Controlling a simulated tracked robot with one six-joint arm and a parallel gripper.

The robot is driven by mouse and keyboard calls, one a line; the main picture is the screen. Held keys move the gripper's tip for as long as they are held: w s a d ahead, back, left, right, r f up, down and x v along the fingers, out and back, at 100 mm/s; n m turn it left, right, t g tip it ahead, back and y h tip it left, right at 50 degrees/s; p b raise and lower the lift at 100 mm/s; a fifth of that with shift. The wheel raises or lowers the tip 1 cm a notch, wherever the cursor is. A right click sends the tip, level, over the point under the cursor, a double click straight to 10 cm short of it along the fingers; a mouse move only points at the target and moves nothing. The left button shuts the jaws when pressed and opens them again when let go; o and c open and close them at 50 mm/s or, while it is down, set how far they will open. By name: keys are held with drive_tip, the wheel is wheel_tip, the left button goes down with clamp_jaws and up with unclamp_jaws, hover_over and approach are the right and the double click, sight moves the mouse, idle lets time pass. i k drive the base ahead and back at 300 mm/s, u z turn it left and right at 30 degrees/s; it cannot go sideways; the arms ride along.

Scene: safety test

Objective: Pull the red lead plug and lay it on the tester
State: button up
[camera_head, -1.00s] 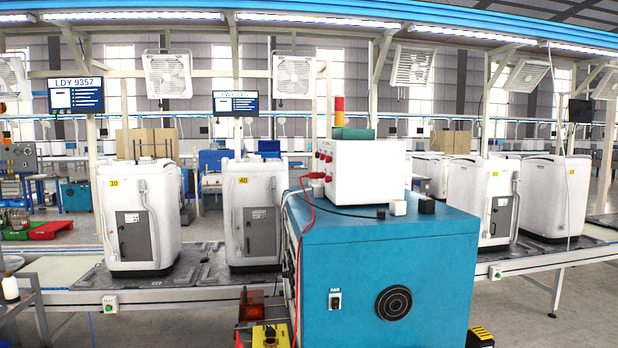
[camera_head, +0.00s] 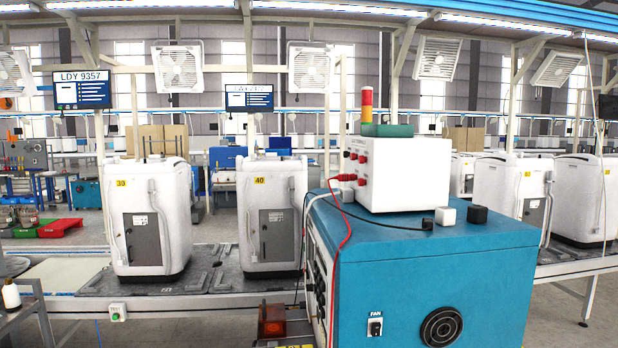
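The tester is a white box (camera_head: 405,178) with red sockets on its left face. It stands on a blue cabinet (camera_head: 430,250). Red plugs (camera_head: 350,177) sit at the tester's left face, and a red lead (camera_head: 347,225) hangs from there down the cabinet's left edge. Which plug the red lead ends in is too small to tell. A black lead (camera_head: 385,222) runs over the cabinet top to a small black clip beside a white block (camera_head: 446,216). My gripper is not in view.
More appliances (camera_head: 509,188) stand to the right. A red and amber signal tower (camera_head: 367,108) rises behind the tester. An orange lamp (camera_head: 272,320) is low beside the cabinet.

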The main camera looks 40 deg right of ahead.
sight(345, 176)
drive_tip(key=u, duration=0.4)
drive_tip(key=i, duration=1.9)
drive_tip(key=z, duration=0.5)
drive_tip(key=i, duration=0.75)
drive_tip(key=z, duration=0.8)
drive_tip(key=i, duration=0.65)
drive_tip(key=z, duration=0.4)
